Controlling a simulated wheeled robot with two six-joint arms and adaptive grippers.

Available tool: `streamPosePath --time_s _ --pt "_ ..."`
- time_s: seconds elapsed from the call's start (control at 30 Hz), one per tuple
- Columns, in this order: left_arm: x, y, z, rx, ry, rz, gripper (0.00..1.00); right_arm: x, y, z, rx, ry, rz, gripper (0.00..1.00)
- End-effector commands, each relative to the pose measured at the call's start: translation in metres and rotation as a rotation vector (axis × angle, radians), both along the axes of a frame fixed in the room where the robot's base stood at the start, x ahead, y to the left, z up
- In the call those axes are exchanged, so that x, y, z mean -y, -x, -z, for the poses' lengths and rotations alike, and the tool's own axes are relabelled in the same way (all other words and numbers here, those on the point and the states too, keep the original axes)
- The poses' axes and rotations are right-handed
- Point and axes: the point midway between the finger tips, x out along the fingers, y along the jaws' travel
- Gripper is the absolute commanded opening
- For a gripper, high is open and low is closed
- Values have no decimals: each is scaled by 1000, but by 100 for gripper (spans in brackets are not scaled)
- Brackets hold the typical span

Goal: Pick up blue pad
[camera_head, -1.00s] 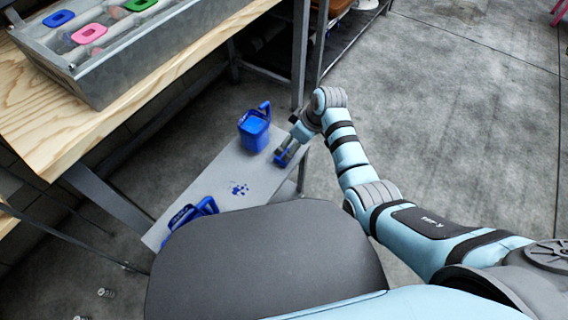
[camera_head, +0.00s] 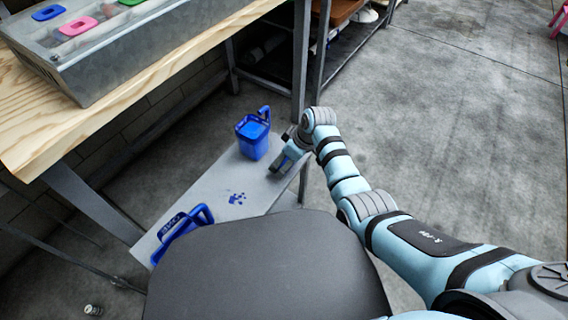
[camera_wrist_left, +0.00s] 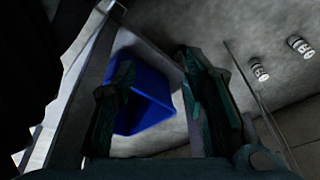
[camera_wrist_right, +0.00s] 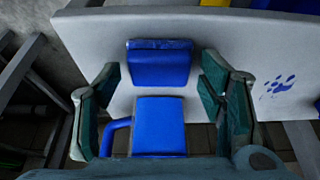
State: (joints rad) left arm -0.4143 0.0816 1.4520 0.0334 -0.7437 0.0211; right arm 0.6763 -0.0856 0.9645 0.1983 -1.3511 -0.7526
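Another blue pad (camera_head: 48,13) lies in the bench tray.
A metal tray (camera_head: 110,65) with pink (camera_head: 77,26) and coloured pads stands on the wooden bench (camera_head: 190,55). The shelf board (camera_head: 205,185) carries a paw print and a blue handled container (camera_head: 182,230). A bench leg (camera_head: 300,70) stands near my right gripper.

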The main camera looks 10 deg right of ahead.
Motion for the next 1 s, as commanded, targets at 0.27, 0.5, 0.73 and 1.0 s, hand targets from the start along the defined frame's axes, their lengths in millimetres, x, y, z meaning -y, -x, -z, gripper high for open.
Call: streamPosePath --time_s 0.27,0.5,0.73,1.0 --pt "0 0 0 0 0 0 40 0 0 0 0 0 0 30" --pt "0 0 -1 5 1 0 40 0 0 -2 0 0 0 30" --pt "-4 15 17 13 5 -26 40 0 0 -27 1 0 0 30" --pt "-33 94 10 -95 -59 17 40 0 -1 -131 4 0 0 30"
